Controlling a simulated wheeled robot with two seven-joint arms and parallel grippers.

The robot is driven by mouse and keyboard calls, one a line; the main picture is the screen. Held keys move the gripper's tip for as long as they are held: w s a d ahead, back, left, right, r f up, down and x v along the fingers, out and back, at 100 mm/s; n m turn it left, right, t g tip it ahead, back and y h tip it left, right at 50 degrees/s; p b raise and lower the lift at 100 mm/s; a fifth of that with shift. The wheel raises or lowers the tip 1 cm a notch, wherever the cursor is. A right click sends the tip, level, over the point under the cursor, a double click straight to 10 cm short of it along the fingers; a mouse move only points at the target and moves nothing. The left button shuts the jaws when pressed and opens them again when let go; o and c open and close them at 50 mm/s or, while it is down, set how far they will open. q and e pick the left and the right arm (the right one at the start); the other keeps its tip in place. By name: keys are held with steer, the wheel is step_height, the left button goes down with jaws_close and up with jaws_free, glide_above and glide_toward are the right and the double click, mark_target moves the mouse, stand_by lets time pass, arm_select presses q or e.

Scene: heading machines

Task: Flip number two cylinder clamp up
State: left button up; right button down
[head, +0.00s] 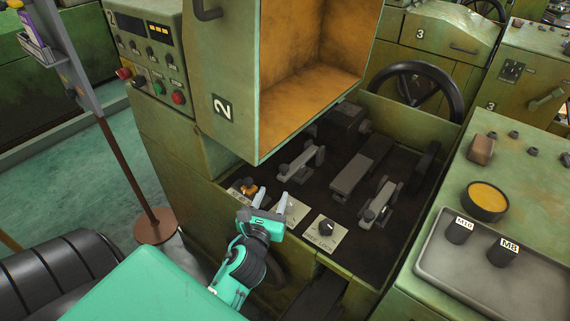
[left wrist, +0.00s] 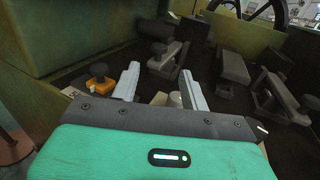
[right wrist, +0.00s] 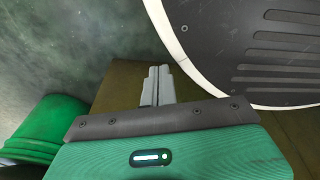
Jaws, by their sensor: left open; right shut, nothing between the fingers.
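The number two machine (head: 223,107) stands open at the front, with several grey lever-like parts in its dark bay. One grey lever (head: 301,162) lies at the bay's left, and it shows beyond the fingers in the left wrist view (left wrist: 168,60). Another grey lever (head: 378,204) is at the right, with a flat grey bar (head: 352,174) between. I cannot tell which is the cylinder clamp. My left gripper (head: 270,201) is open and empty at the bay's front left, short of the left lever. My right gripper (right wrist: 157,72) is shut and empty, away from the bay.
An orange knob (head: 249,188) sits just left of my left fingers. A plate with a black knob (head: 326,228) is to their right. The raised box with orange inside (head: 310,65) overhangs the bay. A tray (head: 480,275) is at right. A green bucket (right wrist: 40,130) stands near my right gripper.

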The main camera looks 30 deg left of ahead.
mark_target(283, 171)
arm_select(q)
steer(key=p+x, duration=0.1)
steer(key=x, duration=0.9)
steer(key=shift+f, duration=0.1)
steer(key=shift+x, duration=0.95)
arm_select(e)
steer(key=shift+s+d, duration=0.2)
steer(key=shift+s, duration=0.65)
arm_select(q)
jaws_close()
